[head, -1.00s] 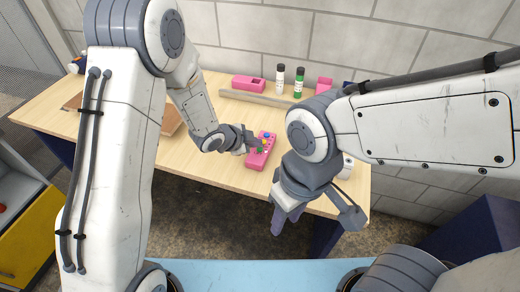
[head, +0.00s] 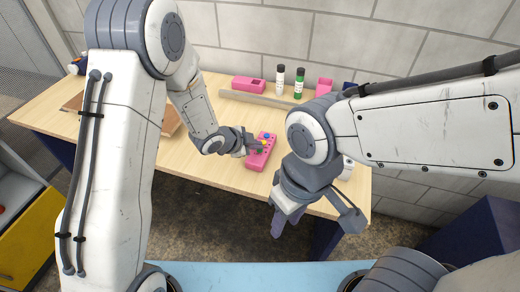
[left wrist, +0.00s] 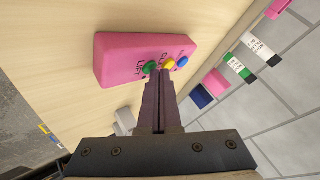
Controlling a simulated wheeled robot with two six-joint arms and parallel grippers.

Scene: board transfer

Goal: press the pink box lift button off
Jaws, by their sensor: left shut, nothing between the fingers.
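The pink button box (head: 259,160) lies on the wooden table in the head view. The left wrist view shows the same pink box (left wrist: 120,58) with a green button (left wrist: 151,67), a yellow button (left wrist: 169,62) and a blue button (left wrist: 183,61). Dark lettering that seems to read "LIFT" is by the green button. My left gripper (head: 262,146) is shut and empty, its tips at the buttons. In the left wrist view its fingertips (left wrist: 160,73) overlap the green and yellow buttons' near edges; I cannot tell whether they touch. My right gripper (head: 278,223) hangs at the table's front edge.
A brown board (head: 172,121) lies left, behind my left arm. Table space left of the box is clear.

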